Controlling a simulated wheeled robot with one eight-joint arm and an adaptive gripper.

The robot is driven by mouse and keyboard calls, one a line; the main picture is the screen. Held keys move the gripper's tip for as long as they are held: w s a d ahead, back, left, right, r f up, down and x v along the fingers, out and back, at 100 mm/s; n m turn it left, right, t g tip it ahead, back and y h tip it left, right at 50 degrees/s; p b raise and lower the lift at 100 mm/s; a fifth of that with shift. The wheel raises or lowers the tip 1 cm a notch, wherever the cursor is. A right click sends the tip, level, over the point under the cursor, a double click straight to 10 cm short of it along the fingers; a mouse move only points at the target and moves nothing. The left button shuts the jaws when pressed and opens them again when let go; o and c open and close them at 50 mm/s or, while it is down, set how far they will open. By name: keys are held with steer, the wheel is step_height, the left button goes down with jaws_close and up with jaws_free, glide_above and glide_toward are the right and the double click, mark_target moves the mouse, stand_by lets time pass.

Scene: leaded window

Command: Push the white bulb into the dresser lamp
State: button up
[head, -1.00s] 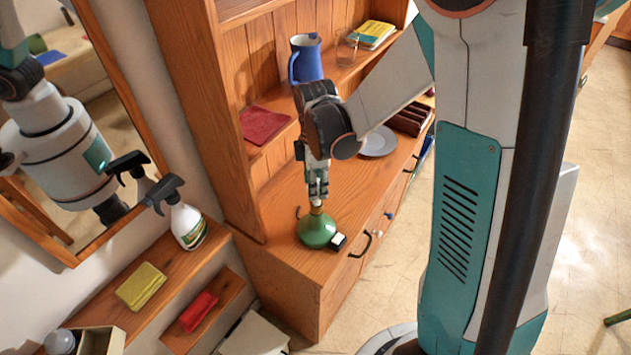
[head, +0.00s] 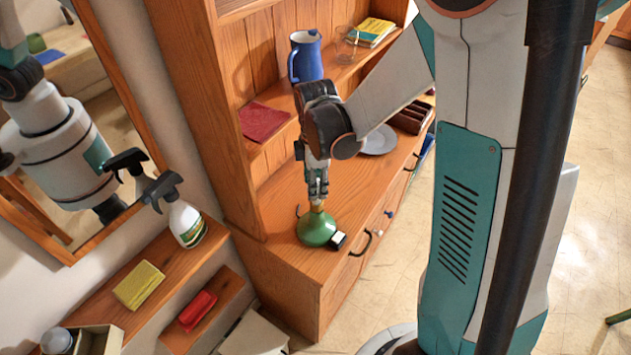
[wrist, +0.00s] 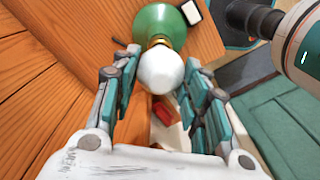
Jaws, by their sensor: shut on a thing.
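The dresser lamp has a green rounded base (head: 316,231) and a brass neck, and stands near the front left edge of the wooden dresser top (head: 285,252). My gripper (head: 317,194) is right above the neck, pointing down. In the wrist view the white bulb (wrist: 161,71) is between the two finger pads of my gripper (wrist: 161,88), which is shut on it. The bulb lines up with the brass neck (wrist: 160,42) of the green lamp (wrist: 158,20) and appears to meet it. How deep it sits is hidden.
A small black-and-white block (head: 337,241) lies right beside the lamp. A blue jug (head: 305,58) and a red cloth (head: 264,122) are on the shelf behind. A plate (head: 378,141) lies farther right. A spray bottle (head: 186,222) stands on the left ledge.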

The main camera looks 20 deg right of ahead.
steer(key=shift+f+b, duration=0.5)
steer(key=shift+b, duration=0.05)
stand_by(0.4)
steer(key=o, duration=0.8)
steer(key=shift+o, duration=0.7)
steer(key=o, duration=0.5)
steer(key=shift+c, duration=0.2)
steer(key=shift+r, duration=0.1)
steer(key=shift+r+p, duration=2.85)
steer(key=shift+r, duration=1.6)
